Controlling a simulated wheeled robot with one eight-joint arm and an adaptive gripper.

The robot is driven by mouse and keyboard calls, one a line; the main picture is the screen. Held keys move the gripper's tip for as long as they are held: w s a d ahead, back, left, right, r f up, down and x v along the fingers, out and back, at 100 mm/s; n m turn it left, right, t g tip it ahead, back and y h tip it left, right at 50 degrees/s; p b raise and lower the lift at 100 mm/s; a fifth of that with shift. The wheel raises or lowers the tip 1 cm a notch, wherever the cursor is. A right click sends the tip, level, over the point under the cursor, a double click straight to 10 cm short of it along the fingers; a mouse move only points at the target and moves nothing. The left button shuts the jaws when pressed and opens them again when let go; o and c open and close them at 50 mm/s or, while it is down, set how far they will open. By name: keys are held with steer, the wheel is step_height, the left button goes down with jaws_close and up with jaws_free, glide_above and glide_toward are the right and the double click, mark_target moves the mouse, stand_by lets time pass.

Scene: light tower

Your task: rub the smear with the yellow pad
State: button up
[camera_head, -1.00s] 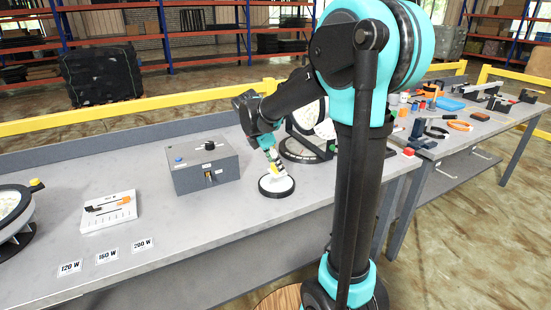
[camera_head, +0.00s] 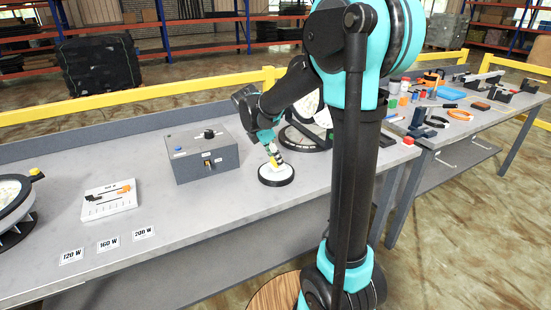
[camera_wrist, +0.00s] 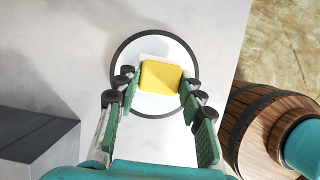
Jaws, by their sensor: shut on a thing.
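My gripper (camera_head: 271,148) is shut on the yellow pad (camera_head: 276,161) over a round white disc with a black rim (camera_head: 263,183). In the wrist view, the fingers of my gripper (camera_wrist: 158,88) stand on either side of the yellow pad (camera_wrist: 160,76). The pad covers the middle of the white disc (camera_wrist: 153,103). A pale edge shows along the pad's far side. I cannot tell whether the pad touches the disc. I cannot make out the smear; the pad hides part of the disc.
A grey box (camera_head: 207,158) with a black knob stands left of the disc. A black-rimmed round lamp (camera_head: 305,130) stands close behind. A white card (camera_head: 110,200) and wattage labels (camera_head: 108,244) lie left. A wooden barrel (camera_wrist: 268,125) is beside the bench.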

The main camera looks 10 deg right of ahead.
steer(key=shift+f, duration=1.05)
steer(key=shift+w+a, duration=0.3)
steer(key=shift+w, duration=0.65)
steer(key=shift+w+a, duration=0.3)
steer(key=shift+w, duration=0.65)
steer(key=shift+s, duration=0.15)
steer(key=shift+s+d+f, duration=0.1)
steer(key=shift+s+d, duration=0.1)
steer(key=shift+s, duration=0.45)
steer(key=shift+s+d+f, duration=0.1)
steer(key=shift+s+d, duration=0.1)
steer(key=shift+s, duration=0.45)
steer(key=shift+s+d+f, duration=0.1)
steer(key=shift+s+d, duration=0.1)
steer(key=shift+s, duration=0.45)
steer(key=shift+c, duration=0.4)
steer(key=shift+s+a+r, duration=0.1)
steer(key=shift+a+r, duration=0.05)
steer(key=shift+a, duration=0.05)
steer(key=shift+c, duration=0.7)
steer(key=shift+w+a+r, duration=0.1)
steer(key=shift+w+a, duration=0.15)
steer(key=shift+w, duration=0.45)
steer(key=shift+w+a+f, duration=0.1)
steer(key=shift+w+a, duration=0.1)
steer(key=shift+w, duration=0.5)
steer(key=shift+w+a+r, duration=0.1)
steer(key=shift+w+a, duration=0.15)
steer(key=shift+w, duration=0.45)
